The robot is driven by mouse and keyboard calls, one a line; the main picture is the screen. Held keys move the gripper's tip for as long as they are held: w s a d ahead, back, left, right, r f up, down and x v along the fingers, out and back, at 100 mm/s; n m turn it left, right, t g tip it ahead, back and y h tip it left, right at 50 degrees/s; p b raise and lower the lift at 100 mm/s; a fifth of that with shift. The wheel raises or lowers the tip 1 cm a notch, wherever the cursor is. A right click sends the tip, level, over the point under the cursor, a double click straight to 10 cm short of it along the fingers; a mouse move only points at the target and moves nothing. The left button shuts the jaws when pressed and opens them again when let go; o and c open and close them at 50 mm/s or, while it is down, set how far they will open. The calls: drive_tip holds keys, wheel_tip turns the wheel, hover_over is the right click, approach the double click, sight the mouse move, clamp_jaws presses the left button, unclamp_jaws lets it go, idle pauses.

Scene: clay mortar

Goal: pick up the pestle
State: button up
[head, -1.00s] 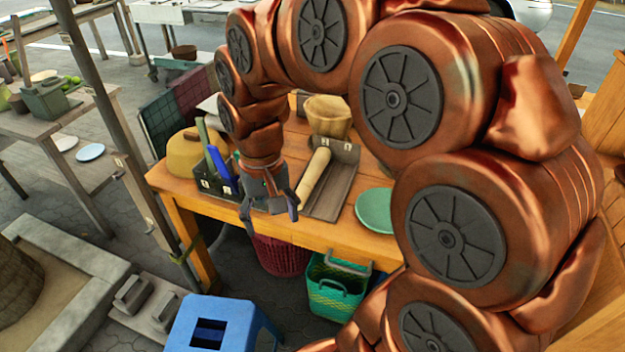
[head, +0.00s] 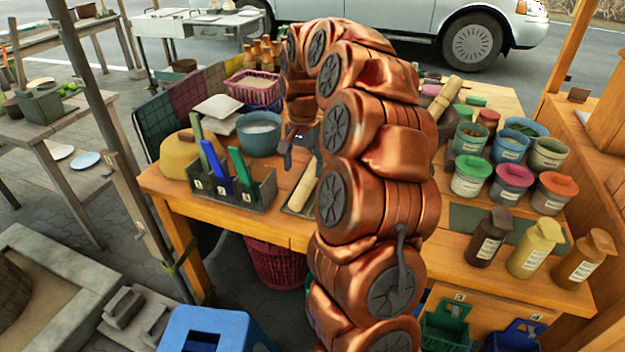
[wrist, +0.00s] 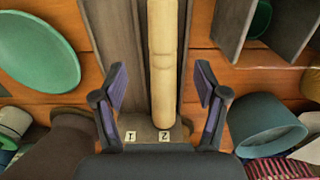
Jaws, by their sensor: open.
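A long pale wooden rod, which looks like the pestle (wrist: 163,60), lies in a grey tray (wrist: 120,30) with labels 1 and 2 at its near end. In the head view, part of the pestle (head: 303,186) shows left of my arm; the rest is hidden. My gripper (wrist: 160,70) is open and empty above the tray. In the wrist view its two fingers stand on either side of the pestle, apart from it. In the head view my gripper (head: 301,150) is partly covered by my arm.
A divided holder (head: 230,196) with upright coloured tools stands left of the tray. A blue-grey bowl (head: 260,135) is behind it. Lidded tubs (head: 471,176) and another leaning wooden rod (head: 445,98) are at right.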

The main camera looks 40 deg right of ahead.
sight(303, 185)
drive_tip(key=shift+w+d+f, duration=0.1)
drive_tip(key=shift+d+f, duration=0.15)
drive_tip(key=shift+f, duration=1.15)
drive_tip(key=shift+w+a+f+p, duration=0.15)
drive_tip(key=shift+f+p, duration=0.2)
drive_tip(key=shift+f, duration=1)
drive_tip(key=shift+w+d+f+p, duration=0.1)
drive_tip(key=shift+f+p, duration=0.2)
drive_tip(key=shift+f, duration=1)
clamp_jaws()
